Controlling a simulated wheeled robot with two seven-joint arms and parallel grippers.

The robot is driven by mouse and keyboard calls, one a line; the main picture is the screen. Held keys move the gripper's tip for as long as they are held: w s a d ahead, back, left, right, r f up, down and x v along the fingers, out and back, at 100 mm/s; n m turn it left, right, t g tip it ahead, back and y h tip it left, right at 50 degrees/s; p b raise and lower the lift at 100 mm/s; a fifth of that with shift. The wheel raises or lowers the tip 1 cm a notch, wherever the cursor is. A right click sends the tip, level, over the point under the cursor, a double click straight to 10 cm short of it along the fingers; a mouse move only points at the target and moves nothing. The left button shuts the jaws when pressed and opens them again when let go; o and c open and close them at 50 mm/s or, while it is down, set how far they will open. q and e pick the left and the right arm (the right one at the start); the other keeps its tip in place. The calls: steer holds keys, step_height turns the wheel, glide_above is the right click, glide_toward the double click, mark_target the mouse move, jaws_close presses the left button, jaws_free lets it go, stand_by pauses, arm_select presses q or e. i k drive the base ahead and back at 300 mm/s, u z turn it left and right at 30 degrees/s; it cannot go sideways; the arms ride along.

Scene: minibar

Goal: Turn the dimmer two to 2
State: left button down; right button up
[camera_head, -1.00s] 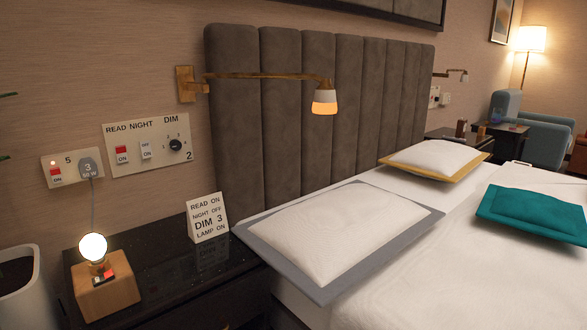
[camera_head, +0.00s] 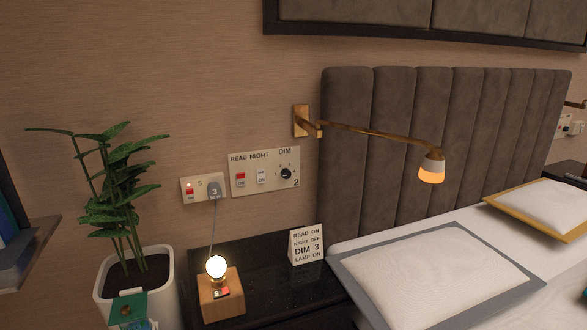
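The round black dimmer knob (camera_head: 286,174) sits at the right of the cream wall panel (camera_head: 250,186), under the label DIM and beside a large 2. Small numbers ring the knob; its pointer is too small to read. The same panel carries a red READ switch (camera_head: 240,179) and a white NIGHT switch (camera_head: 261,176). A white card (camera_head: 306,245) on the bedside table reads READ ON, NIGHT OFF, DIM 3, LAMP ON.
A glowing bulb lamp on a wooden block (camera_head: 221,298) stands on the black bedside table (camera_head: 262,261). A potted plant (camera_head: 118,205) is at the left. A brass reading lamp (camera_head: 431,171) projects over the bed (camera_head: 425,265). A plug (camera_head: 214,190) sits in the left socket panel.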

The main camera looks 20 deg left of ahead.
mark_target(285, 174)
steer(key=k, duration=0.25)
steer(key=z, duration=0.3)
steer(key=i, duration=0.5)
steer(key=u, duration=1.05)
steer(key=i, duration=0.95)
steer(key=u, duration=1.05)
